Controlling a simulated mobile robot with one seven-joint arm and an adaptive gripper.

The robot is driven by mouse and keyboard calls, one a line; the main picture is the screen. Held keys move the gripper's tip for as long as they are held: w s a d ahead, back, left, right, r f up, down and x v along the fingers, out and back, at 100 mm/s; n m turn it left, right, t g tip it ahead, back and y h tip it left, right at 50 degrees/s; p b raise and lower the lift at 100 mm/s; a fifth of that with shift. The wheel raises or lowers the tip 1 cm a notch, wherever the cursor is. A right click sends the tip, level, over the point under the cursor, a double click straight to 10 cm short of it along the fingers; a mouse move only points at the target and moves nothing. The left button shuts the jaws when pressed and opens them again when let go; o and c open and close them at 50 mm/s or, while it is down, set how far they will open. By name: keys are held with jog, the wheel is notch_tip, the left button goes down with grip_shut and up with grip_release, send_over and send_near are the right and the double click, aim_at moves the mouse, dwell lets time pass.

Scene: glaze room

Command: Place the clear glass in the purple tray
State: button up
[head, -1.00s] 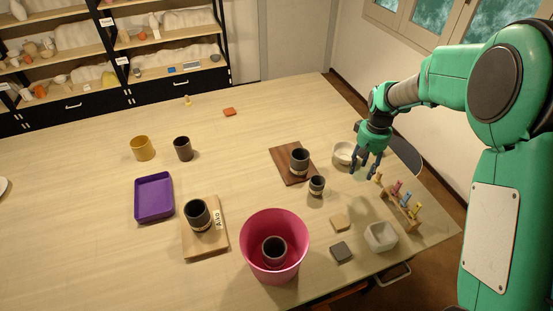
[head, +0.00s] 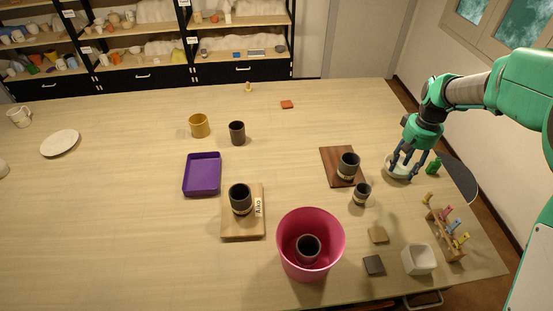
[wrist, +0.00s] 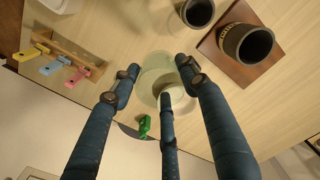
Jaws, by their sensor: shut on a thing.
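My gripper (head: 402,168) is at the right of the table, over or in front of a white bowl (head: 390,174). In the wrist view its fingers (wrist: 158,78) are closed around a faint, see-through greenish round shape, which looks like the clear glass (wrist: 149,84). The white bowl (wrist: 176,99) shows behind it. The glass is hard to make out in the head view; its height above the table is unclear. The purple tray (head: 203,188) lies left of the middle of the table and looks empty.
Between gripper and tray stand a dark cup (head: 348,163) on a brown board, a small cup (head: 361,193), a pink bucket (head: 284,247) and a cup on a wooden board (head: 240,231). A yellow cup (head: 199,126) and a brown cup (head: 237,133) stand behind the tray.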

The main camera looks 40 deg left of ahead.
jog(key=s+a+n+p, duration=0.2)
jog(key=s+a, duration=0.3)
jog(key=a, duration=0.7)
jog(key=s+a+r+n+p, duration=0.15)
jog(key=s+a, duration=0.25)
jog(key=a, duration=0.9)
jog(key=s+a+f+n+p, duration=0.15)
jog(key=s+a, duration=0.35)
jog(key=a, duration=0.7)
jog(key=s+a+n+p, duration=0.3)
jog(key=s+a+p, duration=0.2)
jog(key=s+a, duration=1.9)
notch_tip(320, 180, down, 5)
jog(key=s+d, duration=0.1)
jog(key=s, duration=0.1)
jog(key=shift+s+d, duration=0.2)
jog(key=shift+d, duration=0.2)
jog(key=shift+f, duration=0.15)
jog(key=shift+f+p, duration=0.55)
jog(key=shift+f, duration=2.5)
